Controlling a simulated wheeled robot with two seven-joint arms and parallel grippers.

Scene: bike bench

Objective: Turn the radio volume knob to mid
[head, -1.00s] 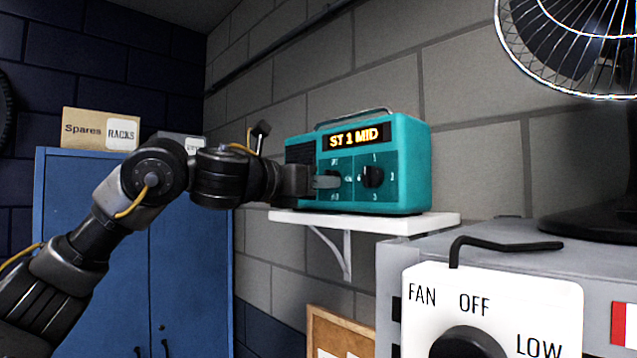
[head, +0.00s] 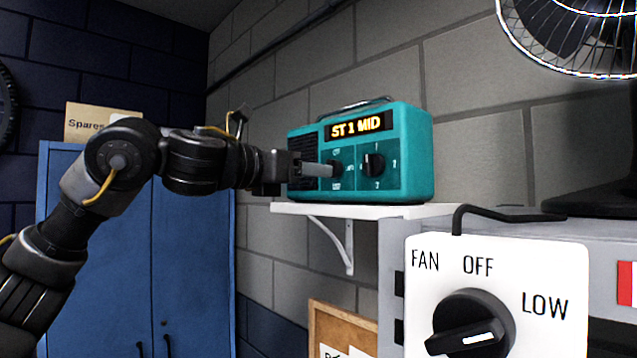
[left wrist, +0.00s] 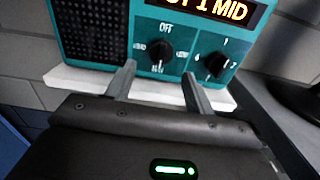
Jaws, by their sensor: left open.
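The teal radio (head: 410,165) sits on a white wall shelf, and its display (head: 357,127) reads "ST 1 MID". In the left wrist view the volume knob (left wrist: 160,55) is black, with OFF above it and other marks around it. A second, numbered knob (head: 374,165) is to its right, also clear in the left wrist view (left wrist: 211,66). My left gripper (head: 325,170) is in front of the radio at the volume knob. In the left wrist view its two fingers (left wrist: 158,82) are apart, just short of the knob, with nothing between them. My right gripper is not in view.
The white shelf (head: 440,211) holds the radio against a block wall. A fan control panel (head: 560,270) with a large black knob (head: 472,325) is at the front right, below a desk fan (head: 570,35). A blue cabinet (head: 190,260) stands at left.

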